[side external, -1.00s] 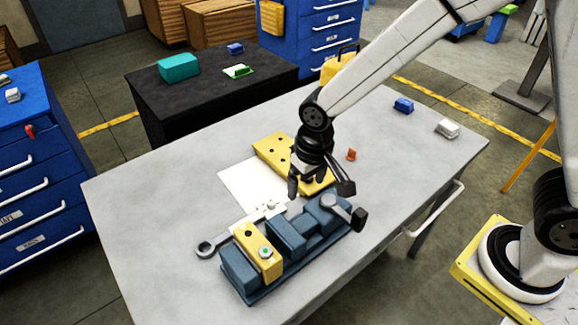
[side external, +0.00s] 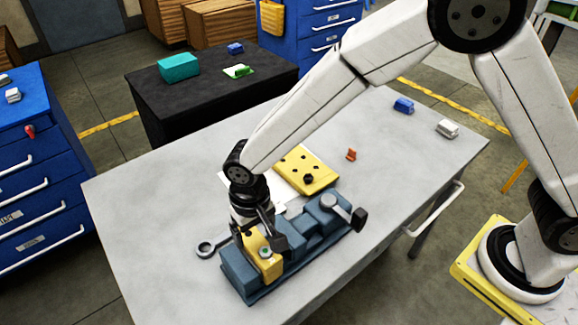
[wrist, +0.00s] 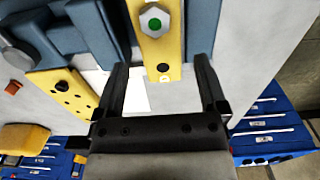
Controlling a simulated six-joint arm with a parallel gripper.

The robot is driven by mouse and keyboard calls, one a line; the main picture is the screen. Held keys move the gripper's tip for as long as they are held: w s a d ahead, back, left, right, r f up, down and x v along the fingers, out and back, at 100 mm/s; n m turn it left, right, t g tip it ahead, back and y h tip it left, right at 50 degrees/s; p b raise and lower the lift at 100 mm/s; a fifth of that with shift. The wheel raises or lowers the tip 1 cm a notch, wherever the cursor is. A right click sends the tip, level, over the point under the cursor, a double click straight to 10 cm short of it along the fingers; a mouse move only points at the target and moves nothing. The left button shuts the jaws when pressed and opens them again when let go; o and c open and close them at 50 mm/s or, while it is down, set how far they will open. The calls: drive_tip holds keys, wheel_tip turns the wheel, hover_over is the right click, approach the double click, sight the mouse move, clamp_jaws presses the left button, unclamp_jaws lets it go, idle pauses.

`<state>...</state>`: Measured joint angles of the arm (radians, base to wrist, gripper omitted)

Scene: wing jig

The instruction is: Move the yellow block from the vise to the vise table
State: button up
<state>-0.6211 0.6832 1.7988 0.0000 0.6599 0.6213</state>
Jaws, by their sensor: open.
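The yellow block (side external: 268,268) sits upright in the blue-grey vise (side external: 232,270), with a green-centred hex nut on it. In the wrist view the block (wrist: 172,45) stands between blue-grey vise parts (wrist: 203,25). My gripper (side external: 259,240) is open just above the block's rear end, its fingers apart on either side. In the wrist view the near end of the block shows between the fingertips of my gripper (wrist: 162,62), with gaps at both sides. I cannot tell whether the fingers touch it. The grey vise table (side external: 150,215) carries the vise.
A yellow plate with holes (side external: 310,172) lies on white paper behind the vise. A wrench (side external: 205,248) lies to its left. The vise handle (side external: 350,212) sticks out right. A small orange part (side external: 351,154) lies behind. The table's left front is clear.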

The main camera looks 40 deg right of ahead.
sight(257, 244)
drive_tip(key=shift+f, duration=2.15)
clamp_jaws()
drive_tip(key=shift+d+r, duration=0.25)
drive_tip(key=shift+d, duration=0.25)
drive_tip(key=shift+r, duration=0.15)
drive_tip(key=shift+r, duration=2.95)
